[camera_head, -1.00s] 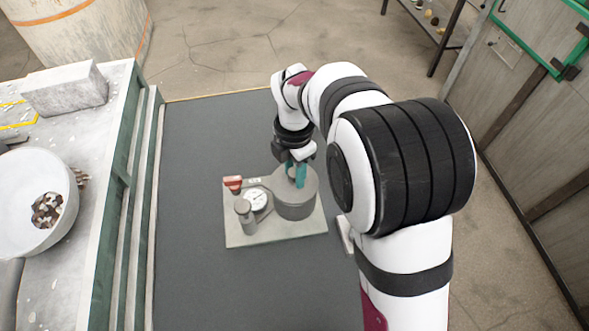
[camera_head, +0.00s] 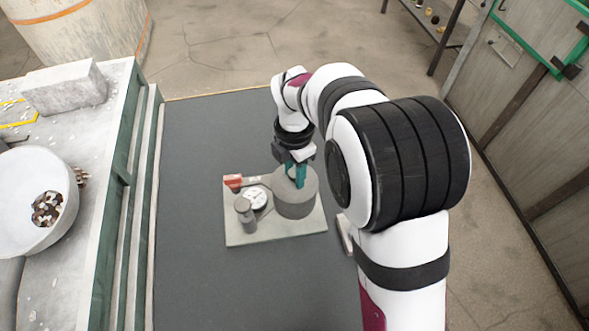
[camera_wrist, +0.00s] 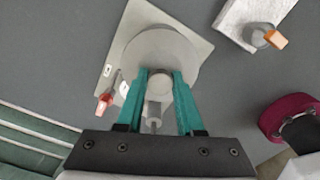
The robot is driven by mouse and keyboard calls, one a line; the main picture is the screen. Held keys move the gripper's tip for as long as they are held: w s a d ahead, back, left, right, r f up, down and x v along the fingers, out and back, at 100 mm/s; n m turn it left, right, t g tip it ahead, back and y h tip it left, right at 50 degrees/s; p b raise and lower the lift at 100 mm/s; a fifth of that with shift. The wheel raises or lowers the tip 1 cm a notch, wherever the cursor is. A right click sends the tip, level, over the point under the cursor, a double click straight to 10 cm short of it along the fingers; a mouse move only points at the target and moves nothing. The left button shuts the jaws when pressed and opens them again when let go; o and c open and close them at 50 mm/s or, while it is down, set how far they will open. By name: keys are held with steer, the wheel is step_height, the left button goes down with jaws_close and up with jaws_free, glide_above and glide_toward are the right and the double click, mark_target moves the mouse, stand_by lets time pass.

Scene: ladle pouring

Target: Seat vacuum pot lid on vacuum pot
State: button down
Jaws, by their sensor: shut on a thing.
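The vacuum pot (camera_head: 294,205) is a grey cylinder on a light square base plate (camera_head: 270,236), with a dial gauge (camera_head: 256,198) and a red-handled valve (camera_head: 233,182) at its left. The round grey lid (camera_head: 283,180) lies over the pot's top; it also shows in the wrist view (camera_wrist: 150,50). My gripper (camera_head: 294,172) is over the pot, its teal fingers pointing down. In the wrist view my gripper (camera_wrist: 160,82) is shut on the lid's round knob (camera_wrist: 160,86). I cannot tell whether the lid touches the rim all round.
A bench at the left holds a white bowl (camera_head: 30,175) of small pieces and a grey block (camera_head: 64,88). In the wrist view a pale block with an orange-ended part (camera_wrist: 258,25) stands at upper right.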

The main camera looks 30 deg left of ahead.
jaws_free()
steer(key=shift+r, duration=3.45)
